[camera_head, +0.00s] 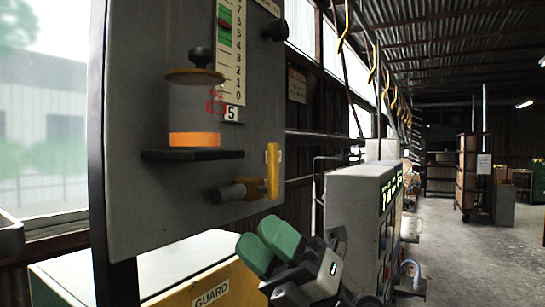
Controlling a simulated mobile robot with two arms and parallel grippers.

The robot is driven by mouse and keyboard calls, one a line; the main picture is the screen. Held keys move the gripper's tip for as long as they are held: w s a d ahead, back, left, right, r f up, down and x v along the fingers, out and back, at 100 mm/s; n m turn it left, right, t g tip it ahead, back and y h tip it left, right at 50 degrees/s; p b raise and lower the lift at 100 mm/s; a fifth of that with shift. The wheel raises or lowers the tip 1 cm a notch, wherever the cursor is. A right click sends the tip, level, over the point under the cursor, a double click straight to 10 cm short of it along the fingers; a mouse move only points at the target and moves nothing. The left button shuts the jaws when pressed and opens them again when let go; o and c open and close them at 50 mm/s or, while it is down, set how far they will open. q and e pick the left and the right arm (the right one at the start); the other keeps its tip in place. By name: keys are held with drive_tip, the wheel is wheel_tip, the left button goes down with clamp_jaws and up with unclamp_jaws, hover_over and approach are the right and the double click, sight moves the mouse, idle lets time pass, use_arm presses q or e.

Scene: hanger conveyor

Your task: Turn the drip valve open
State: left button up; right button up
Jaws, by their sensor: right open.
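The drip valve (246,189) sits low on the grey panel (140,215), with a grey knob-like end at its left. Its yellow handle (273,170) stands upright at the right end. Above it, a clear oil cup (194,115) with a dark knob on top and an orange layer at the bottom rests on a small dark shelf (192,154). My right gripper (266,244), with green finger pads, is open and empty just below the handle in the picture. It looks apart from the handle; the depth between them is hard to judge. My left gripper is not in view.
A numbered scale (230,60) with a red and green slider and a "5" tag (231,113) is on the panel. A yellow guard box (215,290) lies below. A grey cabinet (352,205) with lit displays stands right of my gripper. Floor at right is open.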

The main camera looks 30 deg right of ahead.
wheel_tip(320, 180, up, 4)
drive_tip(key=s+n+g+h, duration=0.2)
drive_tip(key=n+g+h, duration=0.15)
drive_tip(key=n, duration=0.35)
drive_tip(key=m+t+h, duration=0.3)
drive_tip(key=t+h, duration=0.4)
drive_tip(key=h, duration=0.4)
approach(277, 157)
drive_tip(key=p+x, duration=0.3)
drive_tip(key=x, duration=0.6)
drive_tip(key=shift+w+r+p, duration=0.1)
drive_tip(key=shift+r+p, duration=0.05)
drive_tip(key=shift+p, duration=0.15)
drive_tip(key=shift+x, duration=0.75)
drive_tip(key=shift+c, duration=0.3)
clamp_jaws()
